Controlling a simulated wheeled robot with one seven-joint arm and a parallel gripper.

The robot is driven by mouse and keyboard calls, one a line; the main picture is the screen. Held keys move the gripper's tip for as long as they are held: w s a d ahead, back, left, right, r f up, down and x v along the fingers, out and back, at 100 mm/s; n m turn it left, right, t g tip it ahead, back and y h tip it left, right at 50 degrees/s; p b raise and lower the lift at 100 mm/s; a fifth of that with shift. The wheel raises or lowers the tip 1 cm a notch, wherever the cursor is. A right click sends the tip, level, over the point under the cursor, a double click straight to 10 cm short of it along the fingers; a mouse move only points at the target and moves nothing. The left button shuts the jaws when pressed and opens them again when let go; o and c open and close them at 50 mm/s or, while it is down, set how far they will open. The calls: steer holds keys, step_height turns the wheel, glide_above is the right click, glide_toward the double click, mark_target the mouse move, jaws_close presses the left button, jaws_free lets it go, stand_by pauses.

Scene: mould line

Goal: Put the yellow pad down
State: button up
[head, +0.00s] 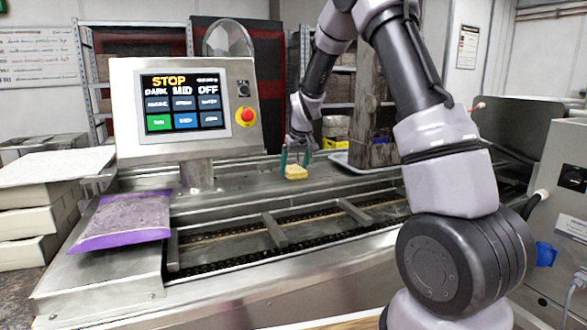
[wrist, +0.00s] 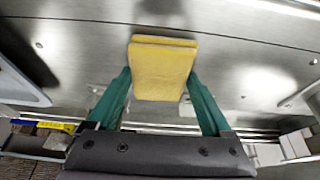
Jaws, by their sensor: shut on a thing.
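The yellow pad (head: 296,172) is between the green fingers of my gripper (head: 296,158), at the steel ledge behind the conveyor channel. In the wrist view the yellow pad (wrist: 162,70) is held at the finger tips, and my gripper (wrist: 158,88) is shut on it from both sides. Steel surface lies beyond the pad. Whether the pad touches the ledge or hangs just above it, I cannot tell.
A control panel (head: 187,98) with a red stop button stands left of my gripper. A purple-edged bag (head: 125,218) lies at the left. A pale tray (head: 345,160) and a dark post (head: 368,105) are close on the right. The ledge (head: 240,180) left of the pad is clear.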

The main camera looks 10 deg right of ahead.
steer(key=shift+f, duration=0.15)
steer(key=o, duration=1)
steer(key=shift+c, duration=0.2)
steer(key=shift+d, duration=0.1)
steer(key=s+d+r+m, duration=0.1)
steer(key=s+r, duration=0.4)
steer(key=r, duration=0.3)
steer(key=s+d+r, duration=0.2)
steer(key=s+r, duration=0.3)
steer(key=r, duration=0.4)
steer(key=s+d+r+m+t, duration=0.1)
steer(key=s+m, duration=0.1)
steer(key=s, duration=0.7)
steer(key=s+r+m+t, duration=0.1)
steer(key=s, duration=0.8)
steer(key=s+d+r+m+y, duration=0.1)
steer(key=s+r+m, duration=0.1)
steer(key=s, duration=0.6)
steer(key=shift+s+d+m+t, duration=0.3)
steer(key=shift+s+t, duration=0.1)
